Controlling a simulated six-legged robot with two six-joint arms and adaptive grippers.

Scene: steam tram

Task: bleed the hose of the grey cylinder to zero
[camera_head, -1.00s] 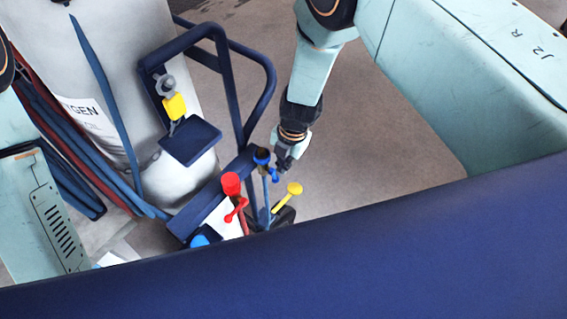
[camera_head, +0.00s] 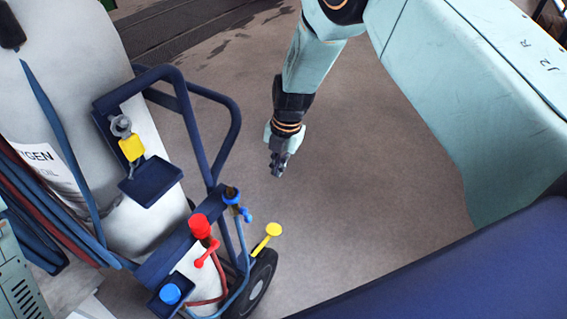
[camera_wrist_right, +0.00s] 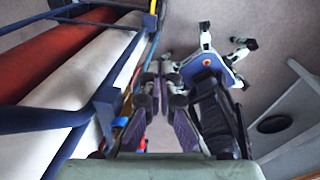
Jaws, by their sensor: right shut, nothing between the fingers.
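The grey cylinder (camera_head: 85,90) with a partly hidden "GEN" label stands on a dark blue trolley at the left in the head view. A blue hose (camera_head: 237,265) loops up beside the trolley wheel to a blue fitting (camera_head: 231,195). Near it are a red fitting (camera_head: 201,227), a yellow-ended lever (camera_head: 267,238) and a round blue knob (camera_head: 170,293). My right gripper (camera_head: 277,170) is shut and empty over bare floor, up and right of the blue fitting and apart from it. Its fingers show in the wrist view (camera_wrist_right: 166,72). My left gripper is outside the view.
The trolley handle (camera_head: 232,128) rises left of my right gripper. A yellow-bodied part (camera_head: 131,148) hangs above a small dark tray (camera_head: 151,182). A red cylinder (camera_wrist_right: 45,52) lies beside the pale one in the wrist view. A dark blue surface (camera_head: 480,270) fills the lower right. Open floor surrounds the gripper.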

